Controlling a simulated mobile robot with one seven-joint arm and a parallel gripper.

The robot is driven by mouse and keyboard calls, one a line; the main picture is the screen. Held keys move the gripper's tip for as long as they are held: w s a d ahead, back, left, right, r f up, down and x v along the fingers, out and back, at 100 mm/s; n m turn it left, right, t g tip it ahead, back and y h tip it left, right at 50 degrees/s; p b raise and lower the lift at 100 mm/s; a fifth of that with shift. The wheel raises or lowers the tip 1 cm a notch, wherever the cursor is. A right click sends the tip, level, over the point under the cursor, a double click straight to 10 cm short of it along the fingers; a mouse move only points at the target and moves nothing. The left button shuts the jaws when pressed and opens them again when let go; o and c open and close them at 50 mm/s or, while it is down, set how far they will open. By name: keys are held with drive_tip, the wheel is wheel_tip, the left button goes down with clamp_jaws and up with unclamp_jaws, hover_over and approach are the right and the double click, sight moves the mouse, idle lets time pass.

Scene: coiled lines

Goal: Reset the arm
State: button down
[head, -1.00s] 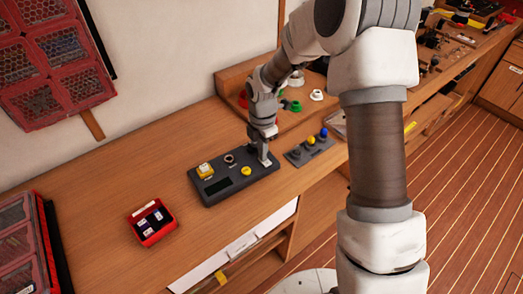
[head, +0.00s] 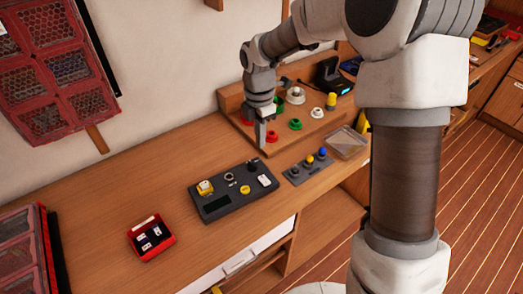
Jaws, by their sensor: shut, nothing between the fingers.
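My gripper (head: 260,141) hangs pointing down above the workbench (head: 130,183), just behind the dark control panel (head: 218,208). It is shut and empty, and it appears clear of the panel. My arm covers the right part of the scene.
A red tray (head: 152,240) with small white-and-dark pieces stands at the left. A grey strip with coloured knobs (head: 308,166) lies right of the panel. Behind is a wooden board (head: 284,143) with coloured round parts. A clear-lidded box (head: 347,143) is beside it.

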drive_tip(key=shift+r, duration=0.5)
drive_tip(key=s+d+r+m+t, duration=0.3)
drive_tip(key=s+d+r+m, duration=0.5)
drive_tip(key=s+r+m, duration=0.4)
drive_tip(key=s+d+r+m+t, duration=0.1)
drive_tip(key=s+d+m, duration=0.1)
drive_tip(key=s+m, duration=0.4)
drive_tip(key=s+d+r+m+t, duration=0.1)
drive_tip(key=s+d+r+m, duration=0.1)
drive_tip(key=s+m, duration=0.3)
drive_tip(key=shift+s+d+m+t, duration=0.15)
drive_tip(key=shift+s+m+t, duration=0.2)
drive_tip(key=shift+m, duration=0.25)
